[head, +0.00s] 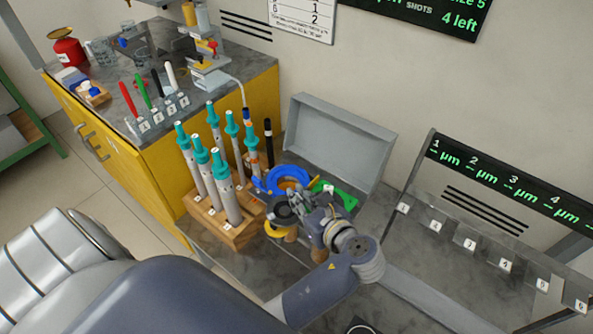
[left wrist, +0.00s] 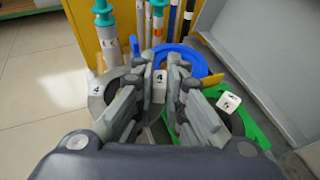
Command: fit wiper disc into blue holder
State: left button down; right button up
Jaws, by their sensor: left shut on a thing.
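The blue holder (head: 283,178) is a blue ring on the grey bench, just beyond my left gripper (head: 302,206). It also shows in the left wrist view (left wrist: 197,61), ahead of the fingers and partly hidden by them. My left gripper's fingers (left wrist: 162,88) are close together, pointing forward and down, just on the near side of the blue ring. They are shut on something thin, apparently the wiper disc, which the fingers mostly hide. I cannot tell whether it touches the holder. My right gripper is not in view.
A green holder (left wrist: 246,125) lies right of the fingers, a grey ring (left wrist: 97,98) left. A wooden rack (head: 238,233) with teal-capped rods stands close on the left. An upright grey panel (head: 335,140) rises behind. Numbered clear bins stand at the right.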

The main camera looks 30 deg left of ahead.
pick_arm(q)
jog(key=w+a, duration=0.2)
jog(key=w, duration=0.1)
jog(key=w+a+f, duration=0.1)
jog(key=w+a, duration=0.1)
jog(key=w, duration=0.2)
jog(key=w+a, duration=0.3)
jog(key=w, duration=0.1)
jog(key=shift+w+f, duration=0.15)
jog(key=shift+f, duration=0.1)
jog(key=shift+f+b, duration=0.45)
jog(key=shift+f, duration=1.2)
jog(key=c, duration=1.9)
grip_release()
jog(key=shift+f, duration=0.15)
jog(key=shift+c, duration=0.2)
jog(key=shift+r, duration=0.2)
jog(key=v, duration=1.2)
